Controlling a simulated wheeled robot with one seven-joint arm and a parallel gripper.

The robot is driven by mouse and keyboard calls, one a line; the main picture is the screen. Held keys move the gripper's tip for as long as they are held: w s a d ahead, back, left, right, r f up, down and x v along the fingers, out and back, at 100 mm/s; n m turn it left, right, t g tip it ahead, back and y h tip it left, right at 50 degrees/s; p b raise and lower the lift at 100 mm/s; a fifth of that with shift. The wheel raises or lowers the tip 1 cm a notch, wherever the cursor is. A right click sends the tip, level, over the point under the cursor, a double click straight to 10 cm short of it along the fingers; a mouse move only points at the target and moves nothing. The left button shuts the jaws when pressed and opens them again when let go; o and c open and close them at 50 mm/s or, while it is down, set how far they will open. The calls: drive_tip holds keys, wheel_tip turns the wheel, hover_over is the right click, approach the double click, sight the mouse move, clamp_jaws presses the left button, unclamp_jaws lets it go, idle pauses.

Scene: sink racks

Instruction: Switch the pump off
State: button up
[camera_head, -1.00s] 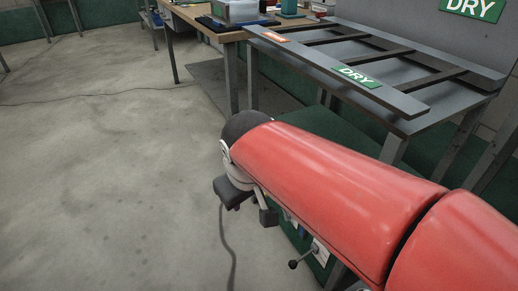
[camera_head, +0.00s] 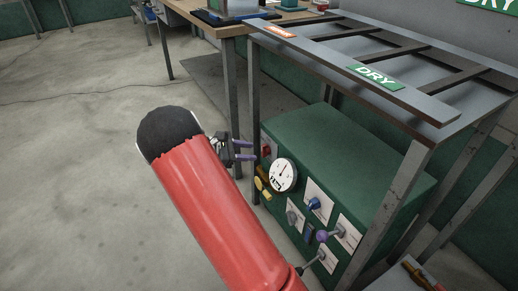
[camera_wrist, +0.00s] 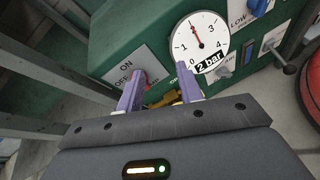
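The pump switch plate (camera_wrist: 120,70) is white, marked ON and OFF, with its lower lettering partly hidden. It is on the front of a green cabinet (camera_head: 345,152) under the rack. A red part (camera_wrist: 141,77) of the switch shows just behind my left finger; its position is hidden. It also shows as a small red spot in the head view (camera_head: 266,151). My gripper (camera_wrist: 160,86) has two purple fingers, spread apart with nothing held, in front of the panel near the switch. In the head view my gripper (camera_head: 248,150) points right at the panel's left end.
A round gauge marked 2 bar (camera_wrist: 200,43) is right of the switch. A brass-yellow handle (camera_head: 262,188) is below it. Rack legs (camera_head: 253,85) stand close by. Open floor lies left.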

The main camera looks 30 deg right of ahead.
sight(262, 147)
drive_tip(key=w+f+n+t+h, duration=0.2)
drive_tip(key=w+f+n+h, duration=0.3)
drive_tip(key=w+f, duration=0.1)
drive_tip(key=d, duration=0.8)
drive_tip(key=shift+s+d+f, duration=0.15)
drive_tip(key=shift+d+f, duration=0.15)
